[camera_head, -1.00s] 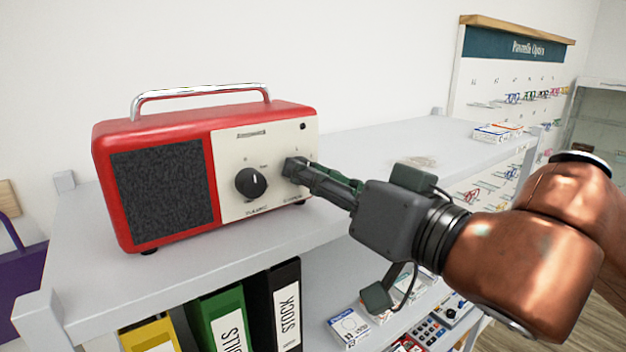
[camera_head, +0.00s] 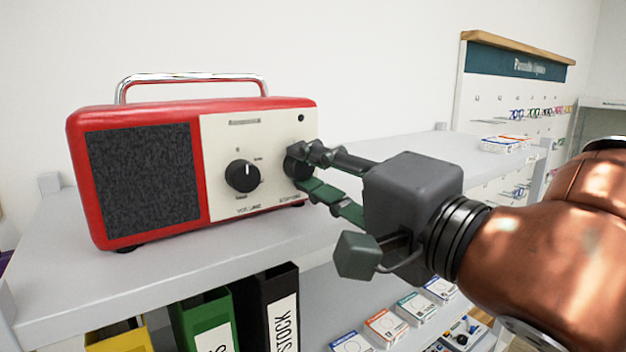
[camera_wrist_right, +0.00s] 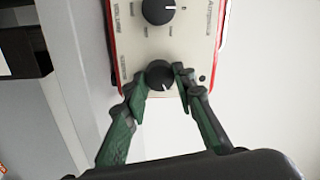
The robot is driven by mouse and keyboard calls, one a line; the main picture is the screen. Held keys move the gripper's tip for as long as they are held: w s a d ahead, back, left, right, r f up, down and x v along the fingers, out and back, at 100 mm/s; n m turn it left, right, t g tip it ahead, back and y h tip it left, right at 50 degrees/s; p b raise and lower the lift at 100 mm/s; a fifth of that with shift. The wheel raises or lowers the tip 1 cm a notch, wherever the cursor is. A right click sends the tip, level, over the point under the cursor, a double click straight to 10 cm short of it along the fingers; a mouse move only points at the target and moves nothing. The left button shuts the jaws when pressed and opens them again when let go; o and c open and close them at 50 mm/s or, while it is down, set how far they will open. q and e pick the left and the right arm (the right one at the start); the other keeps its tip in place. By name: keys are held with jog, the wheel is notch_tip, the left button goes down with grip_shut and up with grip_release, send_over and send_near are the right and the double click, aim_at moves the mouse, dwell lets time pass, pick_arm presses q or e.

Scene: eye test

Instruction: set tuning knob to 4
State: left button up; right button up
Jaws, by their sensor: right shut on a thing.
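A red radio (camera_head: 185,116) with a cream front panel stands on the white shelf. Its right-hand black knob, the tuning knob (camera_head: 294,166), is partly hidden by my right gripper (camera_head: 300,168) in the head view. The gripper is shut on this knob, with one finger above it and one below. The right wrist view shows the tuning knob (camera_wrist_right: 160,75) between the fingers (camera_wrist_right: 157,83), its white pointer line toward the lower right of that picture. The panel's small lettering is too blurred to read the setting. My left gripper is out of view.
The volume knob (camera_head: 242,176) sits just left of the tuning knob, its pointer up. The shelf top (camera_head: 400,135) right of the radio is mostly clear, with small boxes (camera_head: 505,144) at its far end. Binders (camera_head: 275,310) and boxes stand on the level below.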

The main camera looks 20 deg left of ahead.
jog(key=m+b, duration=0.2)
jog(key=m, duration=0.4)
jog(key=shift+f, duration=0.2)
jog(key=m, duration=0.3)
jog(key=m+b, duration=0.1)
jog(key=m, duration=0.1)
jog(key=shift+a+m+t+h+b, duration=0.1)
jog(key=shift+m+t+h+b, duration=0.2)
jog(key=shift+m+t, duration=0.1)
jog(key=m+b, duration=0.1)
jog(key=m, duration=0.5)
jog(key=shift+s, duration=0.1)
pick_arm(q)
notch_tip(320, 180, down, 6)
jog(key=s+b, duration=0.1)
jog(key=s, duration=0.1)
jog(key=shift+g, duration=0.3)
pick_arm(e)
jog(key=m, duration=0.6)
jog(key=shift+h, duration=0.3)
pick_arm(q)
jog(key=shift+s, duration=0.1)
pick_arm(e)
jog(key=shift+m, duration=0.3)
jog(key=shift+r, duration=0.1)
jog(key=o, duration=1.2)
jog(key=shift+c, duration=0.2)
